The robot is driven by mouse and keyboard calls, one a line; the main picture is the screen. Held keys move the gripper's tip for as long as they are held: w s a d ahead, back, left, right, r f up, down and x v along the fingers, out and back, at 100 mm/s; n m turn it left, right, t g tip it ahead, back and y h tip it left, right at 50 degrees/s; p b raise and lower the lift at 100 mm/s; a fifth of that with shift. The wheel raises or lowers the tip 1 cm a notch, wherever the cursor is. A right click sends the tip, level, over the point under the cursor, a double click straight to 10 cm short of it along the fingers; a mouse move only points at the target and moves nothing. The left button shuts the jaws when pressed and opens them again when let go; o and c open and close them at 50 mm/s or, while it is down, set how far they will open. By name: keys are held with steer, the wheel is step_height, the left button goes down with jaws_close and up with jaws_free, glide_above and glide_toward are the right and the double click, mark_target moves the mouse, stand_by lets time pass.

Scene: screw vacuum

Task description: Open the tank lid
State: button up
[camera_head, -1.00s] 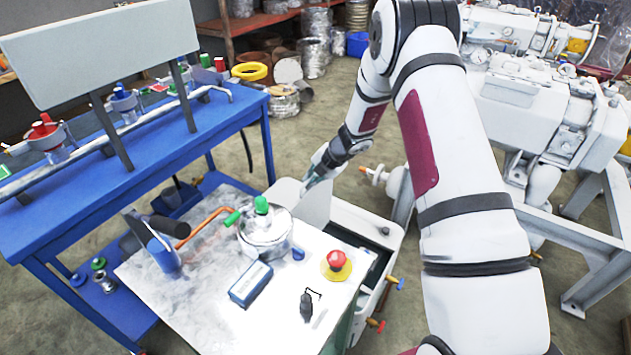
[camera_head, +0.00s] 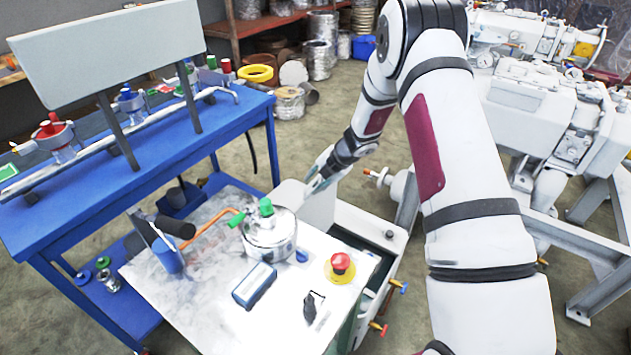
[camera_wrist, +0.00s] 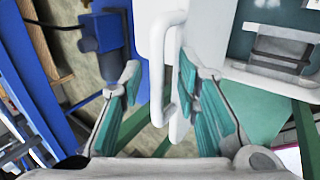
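The tank lid is a white panel (camera_head: 318,207) standing raised at the back of a white cabinet-like tank (camera_head: 385,243), whose dark inside partly shows. In the wrist view, a white bar handle (camera_wrist: 168,95) is on the white panel (camera_wrist: 152,40). My gripper (camera_head: 314,186) is at the lid's upper edge in the head view. In the wrist view, the teal-padded fingers of my gripper (camera_wrist: 160,68) are spread apart. The handle lies between them, closer to the right finger, with a gap to the left one. Whether the right finger touches it, I cannot tell.
A work surface (camera_head: 200,310) holds a metal pot with green knobs (camera_head: 270,235), a blue box (camera_head: 254,286) and a red button (camera_head: 340,262). A blue bench (camera_head: 60,205) stands at left. White pump machinery (camera_head: 545,95) stands at right.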

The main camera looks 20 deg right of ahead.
steer(key=v, duration=1.2)
steer(key=s+a+r+n+p, duration=0.1)
steer(key=s+a+r+n, duration=0.2)
steer(key=s+r+n, duration=0.3)
steer(key=s+a+r+n+g+p, duration=0.1)
steer(key=s+a+r+n, duration=0.35)
steer(key=r+n, duration=0.4)
steer(key=s+a+r+n+p, duration=0.1)
steer(key=s+a+r+n, duration=0.2)
steer(key=s+r+n, duration=0.4)
steer(key=s+d+r+n+h+p, duration=0.1)
steer(key=s+r+n, duration=0.3)
steer(key=s+n, duration=0.8)
steer(key=s+d+r+n+h+p, duration=0.1)
steer(key=s+r+n+h+p, duration=0.1)
steer(key=s+n, duration=1)
step_height(320, 180, up, 2)
steer(key=shift+s+d+r+n+h, duration=0.1)
steer(key=shift+s+d+n+h, duration=0.15)
steer(key=shift+n+h, duration=0.3)
